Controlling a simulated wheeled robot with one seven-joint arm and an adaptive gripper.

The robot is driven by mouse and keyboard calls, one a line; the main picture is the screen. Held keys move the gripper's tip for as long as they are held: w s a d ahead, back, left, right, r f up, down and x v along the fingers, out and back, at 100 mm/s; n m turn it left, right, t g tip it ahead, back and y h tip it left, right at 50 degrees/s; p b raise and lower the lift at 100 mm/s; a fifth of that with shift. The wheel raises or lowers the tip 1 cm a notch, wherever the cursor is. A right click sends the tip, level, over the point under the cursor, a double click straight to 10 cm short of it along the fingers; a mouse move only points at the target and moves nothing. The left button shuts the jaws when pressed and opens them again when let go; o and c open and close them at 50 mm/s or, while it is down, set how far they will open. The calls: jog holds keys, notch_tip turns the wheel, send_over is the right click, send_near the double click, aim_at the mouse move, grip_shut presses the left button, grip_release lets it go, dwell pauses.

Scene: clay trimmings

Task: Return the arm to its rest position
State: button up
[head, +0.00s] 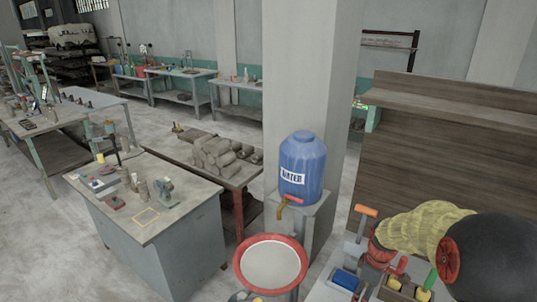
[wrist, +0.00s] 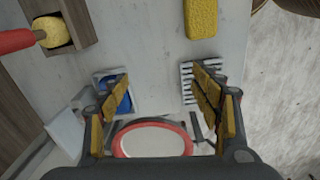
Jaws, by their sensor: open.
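In the wrist view my gripper (wrist: 161,88) is open, with its two yellow-padded fingers wide apart and nothing between them. It is over a pale grey surface (wrist: 145,50). A blue item in a light holder (wrist: 122,104) is partly hidden behind the left finger. A white comb-like or bristled item (wrist: 187,76) is partly hidden behind the right finger. A red-rimmed white basin (wrist: 152,139) shows beyond the gripper's base. I cannot make out my gripper in the head view.
In the head view, a blue water barrel (head: 303,165) stands on a plinth above the red-rimmed basin (head: 299,246). A grey worktable (head: 140,228) stands left. A yellow sponge (wrist: 201,18) and a red-handled tool (wrist: 18,40) show in the wrist view. Open floor (head: 50,235) lies left.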

jog(key=s+a+r+m+t+b, duration=0.2)
jog(key=s+a+r+m, duration=0.3)
jog(key=s+r, duration=0.4)
jog(key=s+a+r+m+t+b, duration=0.3)
jog(key=s+a+r+m, duration=0.2)
jog(key=s+r, duration=0.5)
jog(key=s+a, duration=0.1)
jog(key=s, duration=0.3)
jog(key=shift+s+r, duration=0.2)
jog(key=shift+s, duration=0.15)
